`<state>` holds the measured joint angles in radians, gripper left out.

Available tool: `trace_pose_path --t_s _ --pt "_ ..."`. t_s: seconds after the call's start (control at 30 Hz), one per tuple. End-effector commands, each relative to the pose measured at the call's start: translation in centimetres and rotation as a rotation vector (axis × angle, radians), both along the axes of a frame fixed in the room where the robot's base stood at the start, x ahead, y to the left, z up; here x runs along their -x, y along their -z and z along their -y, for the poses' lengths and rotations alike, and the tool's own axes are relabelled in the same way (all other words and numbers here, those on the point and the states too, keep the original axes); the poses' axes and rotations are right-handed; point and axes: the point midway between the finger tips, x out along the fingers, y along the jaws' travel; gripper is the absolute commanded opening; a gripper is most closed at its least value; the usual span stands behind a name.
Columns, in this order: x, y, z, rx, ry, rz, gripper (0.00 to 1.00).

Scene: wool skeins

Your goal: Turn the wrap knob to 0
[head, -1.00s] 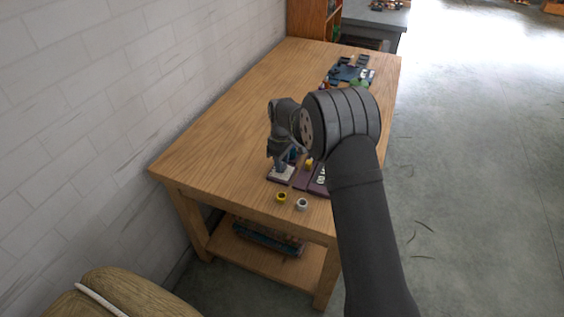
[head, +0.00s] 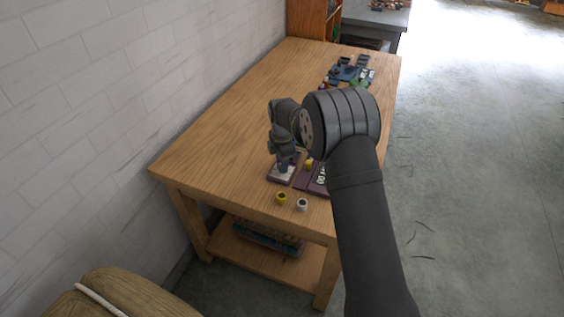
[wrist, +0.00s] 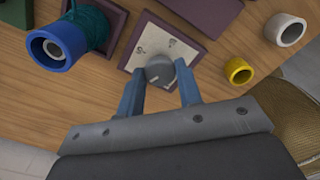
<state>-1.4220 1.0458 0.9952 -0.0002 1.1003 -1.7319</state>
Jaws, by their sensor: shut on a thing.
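The wrap knob (wrist: 159,72) is a small grey round knob on a pale dial plate (wrist: 152,44) with dark marks around it, seen in the wrist view. The plate also shows in the head view (head: 281,175). My gripper (wrist: 160,82) is over the plate with its two blue fingers on either side of the knob, shut on it. It also shows in the head view (head: 286,161), pointing down at the plate. The knob itself is hidden in the head view. Which mark the knob points to cannot be read clearly.
A blue spool (wrist: 56,44) with teal yarn beside it stands left of the dial. A purple board (wrist: 195,12) lies beyond it. A yellow ring (wrist: 238,71) and a white ring (wrist: 286,30) lie to the right, near the table edge. The wooden tabletop (head: 222,130) is clear at left.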

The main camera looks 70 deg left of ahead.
Motion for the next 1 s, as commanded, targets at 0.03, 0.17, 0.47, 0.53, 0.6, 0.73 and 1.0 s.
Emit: trace_pose_path --t_s 0.03,0.17,0.47,0.53,0.6,0.73,1.0 --pt "0.08 -0.05 -0.06 -0.002 -0.041 -0.001 0.1" --pt "0.08 -0.05 -0.06 -0.002 -0.147 -0.001 0.1" --pt "0.1 -0.04 -0.05 -0.001 -0.321 -0.001 0.1" --pt "0.1 -0.04 -0.05 -0.001 -0.346 -0.001 0.1" --pt "0.11 -0.04 -0.04 -0.001 -0.365 -0.001 0.1" --pt "0.11 -0.04 -0.04 -0.001 -0.388 -0.001 0.1" --pt "0.11 -0.03 -0.03 -0.001 -0.397 -0.001 0.1"
